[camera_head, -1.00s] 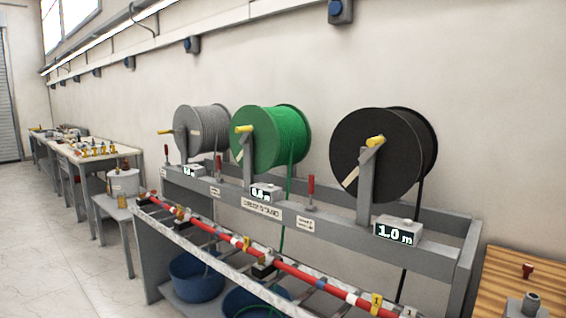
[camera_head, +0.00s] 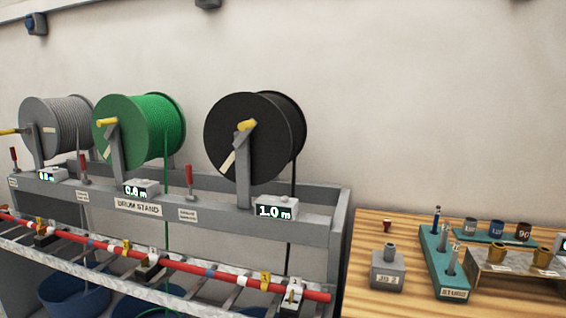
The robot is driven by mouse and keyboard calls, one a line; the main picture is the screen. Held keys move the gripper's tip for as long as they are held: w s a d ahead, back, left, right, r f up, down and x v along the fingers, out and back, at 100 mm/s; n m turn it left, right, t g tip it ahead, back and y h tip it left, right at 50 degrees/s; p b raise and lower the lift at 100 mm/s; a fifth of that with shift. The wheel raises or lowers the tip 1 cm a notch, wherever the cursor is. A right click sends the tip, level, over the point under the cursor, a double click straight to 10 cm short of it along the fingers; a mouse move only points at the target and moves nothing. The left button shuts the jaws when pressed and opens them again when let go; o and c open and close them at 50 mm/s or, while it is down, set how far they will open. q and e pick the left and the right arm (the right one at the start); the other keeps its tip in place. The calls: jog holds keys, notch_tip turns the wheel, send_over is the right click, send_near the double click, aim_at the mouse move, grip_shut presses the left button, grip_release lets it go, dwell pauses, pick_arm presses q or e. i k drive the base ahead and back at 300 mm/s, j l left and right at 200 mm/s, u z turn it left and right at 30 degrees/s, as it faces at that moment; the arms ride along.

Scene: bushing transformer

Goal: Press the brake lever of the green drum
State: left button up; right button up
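The green drum (camera_head: 140,128) hangs in the middle of the drum stand (camera_head: 320,205), between the grey drum (camera_head: 57,127) and the black drum (camera_head: 255,135). A yellow handle shows at the green drum's hub, and a green cable hangs from it. Red-handled levers stand upright on the stand's rail: one (camera_head: 82,168) left of the green drum's post, one (camera_head: 189,180) to its right, and one (camera_head: 14,158) at the far left. I cannot tell for certain which belongs to the green drum. Neither gripper is in view.
Displays on the rail read 0.8 m by the green drum and 1.0 m by the black drum. A red bar (camera_head: 190,266) with clamps runs along the stand's front. Blue tubs (camera_head: 75,295) sit below. A wooden table (camera_head: 360,250) with fixtures stands at right.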

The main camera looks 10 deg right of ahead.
aim_at(86, 182)
jog(key=i+j+z, duration=0.1)
jog(key=i+j, duration=0.15)
jog(key=j, duration=0.15)
jog(key=i+j+z, duration=0.1)
jog(key=j, duration=0.3)
jog(key=i+j+z, duration=0.1)
jog(key=i+j, duration=0.2)
jog(key=i+j+z, duration=0.15)
jog(key=j, duration=0.35)
jog(key=i+j+z, duration=0.1)
jog(key=j, duration=0.35)
jog(key=i+j+z, duration=0.1)
jog(key=j, duration=0.4)
jog(key=i+j+z, duration=0.1)
jog(key=i+j, duration=0.15)
jog(key=j, duration=0.2)
jog(key=i+j+z, duration=0.1)
jog(key=j, duration=0.4)
